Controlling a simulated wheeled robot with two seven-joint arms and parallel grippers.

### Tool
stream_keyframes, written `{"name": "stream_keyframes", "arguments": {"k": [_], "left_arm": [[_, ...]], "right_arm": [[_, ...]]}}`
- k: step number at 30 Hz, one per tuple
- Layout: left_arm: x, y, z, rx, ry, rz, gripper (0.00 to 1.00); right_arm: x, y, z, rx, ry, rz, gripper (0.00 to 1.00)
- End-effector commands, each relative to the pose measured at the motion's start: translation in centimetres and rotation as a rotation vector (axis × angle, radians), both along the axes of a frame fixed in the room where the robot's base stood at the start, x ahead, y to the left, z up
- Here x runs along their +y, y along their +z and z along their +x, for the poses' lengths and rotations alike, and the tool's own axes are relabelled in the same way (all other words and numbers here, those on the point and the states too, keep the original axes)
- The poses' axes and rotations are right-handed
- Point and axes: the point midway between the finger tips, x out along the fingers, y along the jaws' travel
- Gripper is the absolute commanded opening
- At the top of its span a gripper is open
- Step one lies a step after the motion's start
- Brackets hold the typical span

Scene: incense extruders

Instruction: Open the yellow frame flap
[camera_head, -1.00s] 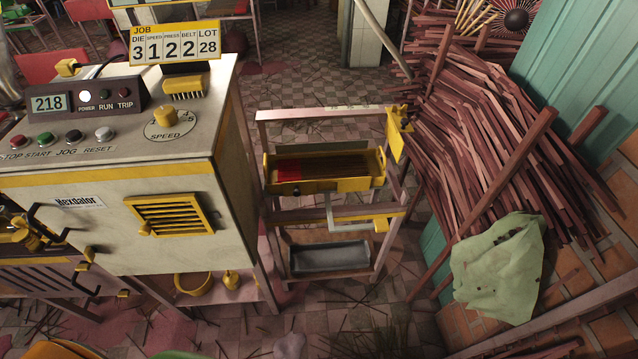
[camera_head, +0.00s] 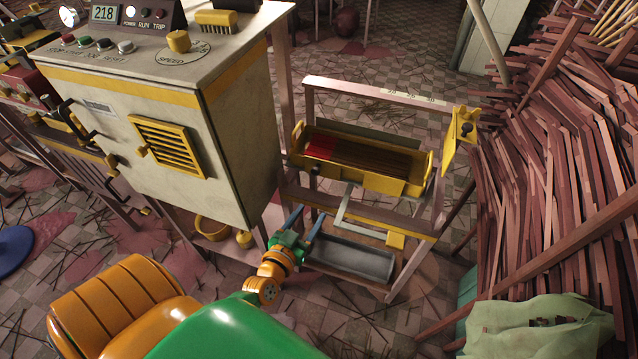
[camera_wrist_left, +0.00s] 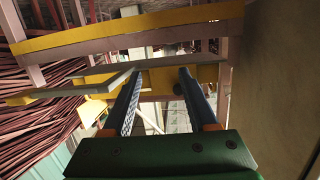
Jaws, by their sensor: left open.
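A yellow flap-like plate (camera_head: 460,138) with a dark knob is on the upper right post of the pink frame (camera_head: 360,90). It stands upright at the corner. My left gripper (camera_head: 306,215) is low at the frame's left side, in front of the grey lower tray (camera_head: 348,258). Its two blue fingers are apart with nothing between them. The plate is well up and to the right of it. In the left wrist view, the open fingers (camera_wrist_left: 158,75) point in under a yellow-edged rail (camera_wrist_left: 130,30). My right gripper is out of view.
A yellow tray (camera_head: 405,186) with red and brown sticks sits in the frame, above a light bent bar (camera_head: 345,208). A cream machine cabinet (camera_head: 235,150) stands close on the left. A large pile of sticks (camera_head: 560,170) and a green cloth (camera_head: 540,325) are on the right.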

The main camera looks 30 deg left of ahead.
Motion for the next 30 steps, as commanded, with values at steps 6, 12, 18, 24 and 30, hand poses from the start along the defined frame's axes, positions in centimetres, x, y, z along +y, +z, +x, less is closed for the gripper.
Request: {"name": "stream_keyframes", "arguments": {"k": [6, 12, 18, 24, 30], "left_arm": [[2.4, 4.9, 1.9, -0.198, 0.091, 0.0, 0.59], [3.4, 5.1, 5.8, -0.2, 0.094, -0.001, 0.59], [3.9, 5.0, 8.1, -0.195, 0.092, -0.001, 0.59], [3.9, 5.1, 8.3, -0.194, 0.091, -0.002, 0.59], [3.9, 5.1, 8.2, -0.194, 0.091, -0.002, 0.13]], "right_arm": [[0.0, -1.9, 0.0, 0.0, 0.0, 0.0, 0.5], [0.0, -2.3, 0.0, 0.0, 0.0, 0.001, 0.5], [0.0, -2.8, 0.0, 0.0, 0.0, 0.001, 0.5], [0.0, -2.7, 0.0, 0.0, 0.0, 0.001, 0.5], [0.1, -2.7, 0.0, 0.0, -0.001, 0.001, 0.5]]}}
